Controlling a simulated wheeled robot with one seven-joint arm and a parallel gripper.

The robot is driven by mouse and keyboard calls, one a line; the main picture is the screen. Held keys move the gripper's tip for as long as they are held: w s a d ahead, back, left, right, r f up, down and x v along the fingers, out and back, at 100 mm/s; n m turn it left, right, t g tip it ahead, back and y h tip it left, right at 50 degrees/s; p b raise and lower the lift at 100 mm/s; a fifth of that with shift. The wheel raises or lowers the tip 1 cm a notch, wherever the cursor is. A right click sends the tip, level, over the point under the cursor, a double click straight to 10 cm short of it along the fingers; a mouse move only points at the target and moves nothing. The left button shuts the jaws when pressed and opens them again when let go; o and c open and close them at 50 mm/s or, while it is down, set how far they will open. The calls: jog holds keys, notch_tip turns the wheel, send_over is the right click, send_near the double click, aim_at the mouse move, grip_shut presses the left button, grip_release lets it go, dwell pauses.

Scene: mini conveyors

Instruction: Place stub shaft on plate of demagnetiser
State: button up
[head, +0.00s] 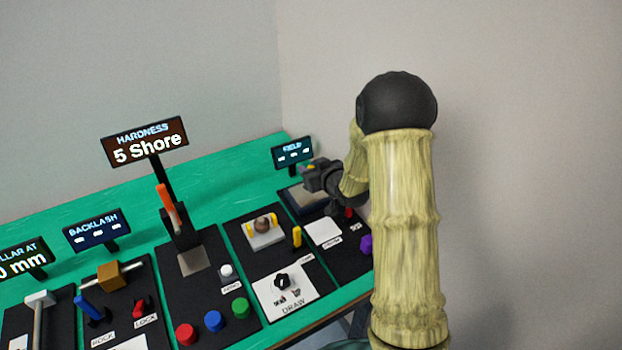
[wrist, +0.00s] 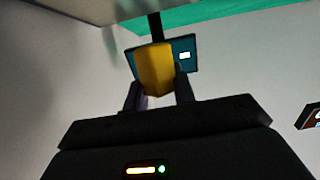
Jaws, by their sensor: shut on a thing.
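My gripper (wrist: 158,92) is shut on a yellow faceted piece, taken to be the stub shaft (wrist: 155,70). In the head view my gripper (head: 316,177) is above the demagnetiser at the far right end of the bench, and only a bit of yellow (head: 310,168) shows at it. The demagnetiser's grey plate (head: 296,200) lies below and is partly hidden by my gripper and arm. In the wrist view a grey slab, likely this plate (wrist: 100,10), is at the top edge, apart from the piece. The FIELD display (head: 292,152) stands behind; it also shows in the wrist view (wrist: 188,50).
The demagnetiser's panel has a white pad (head: 322,229), a red part (head: 349,212) and a purple knob (head: 366,243) near my arm. To its left, a station holds a brown ball (head: 263,225) between yellow blocks. The tall HARDNESS sign (head: 145,142) stands further left.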

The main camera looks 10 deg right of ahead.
jog(key=shift+f, duration=1.9)
jog(key=shift+f, duration=0.2)
jog(key=o, duration=1)
jog(key=shift+r, duration=0.1)
jog(key=shift+r, duration=0.2)
jog(key=b+v, duration=0.1)
jog(key=v, duration=1.1)
